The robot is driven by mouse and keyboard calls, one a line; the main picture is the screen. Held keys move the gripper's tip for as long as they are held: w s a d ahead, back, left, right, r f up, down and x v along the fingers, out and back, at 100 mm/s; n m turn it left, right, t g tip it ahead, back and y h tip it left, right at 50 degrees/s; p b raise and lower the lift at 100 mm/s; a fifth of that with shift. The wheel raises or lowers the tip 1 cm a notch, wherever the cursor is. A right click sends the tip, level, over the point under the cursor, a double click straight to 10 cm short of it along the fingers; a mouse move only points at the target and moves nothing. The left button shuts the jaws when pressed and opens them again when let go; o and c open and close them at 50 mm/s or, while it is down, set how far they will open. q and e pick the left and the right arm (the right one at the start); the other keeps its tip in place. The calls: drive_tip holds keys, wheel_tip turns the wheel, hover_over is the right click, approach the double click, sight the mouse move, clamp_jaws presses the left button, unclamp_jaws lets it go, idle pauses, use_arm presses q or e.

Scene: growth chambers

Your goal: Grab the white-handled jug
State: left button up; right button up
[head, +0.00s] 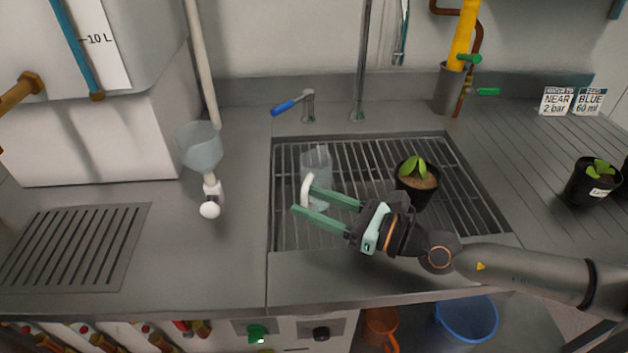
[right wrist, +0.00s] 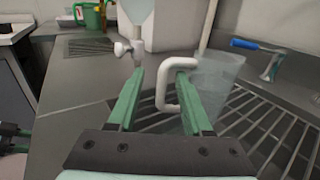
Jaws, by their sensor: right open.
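The clear jug (head: 319,163) with a white handle (head: 305,190) stands upright on the sink grating, its handle toward my right gripper. My right gripper (head: 303,199) is open and empty, its green fingers pointing left at the handle. In the right wrist view, the jug (right wrist: 217,82) is beyond the right finger, and the handle's upright bar (right wrist: 160,86) lies between the two fingers, nearer the right one. I cannot tell whether the right finger is inside the handle loop.
A potted seedling (head: 416,180) stands on the sink grating (head: 465,200), just behind my right gripper. A funnel (head: 199,147) with a white-knobbed valve is left of the sink. A blue-handled tap (head: 285,107) and a faucet (head: 361,70) rise behind. The counter left of the sink is mostly clear.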

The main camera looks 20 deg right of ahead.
drive_tip(key=shift+w+a+r+p, duration=0.2)
drive_tip(key=shift+w+a+p, duration=0.1)
drive_tip(key=shift+w+p, duration=0.2)
drive_tip(key=p+x, duration=0.1)
drive_tip(key=x, duration=0.2)
drive_tip(key=shift+w+p, duration=0.1)
drive_tip(key=shift+p, duration=0.3)
drive_tip(key=shift+w+a, duration=0.2)
drive_tip(key=shift+w, duration=0.05)
drive_tip(key=shift+w+a+f, duration=0.1)
drive_tip(key=shift+f, duration=0.1)
drive_tip(key=c, duration=0.5)
clamp_jaws()
use_arm(q)
drive_tip(key=shift+s+a+r+y, duration=0.3)
drive_tip(key=shift+s+a+r, duration=0.3)
drive_tip(key=shift+a+r, duration=0.2)
drive_tip(key=shift+a+f, duration=0.1)
drive_tip(key=shift+f, duration=0.05)
use_arm(e)
drive_tip(key=shift+r, duration=0.1)
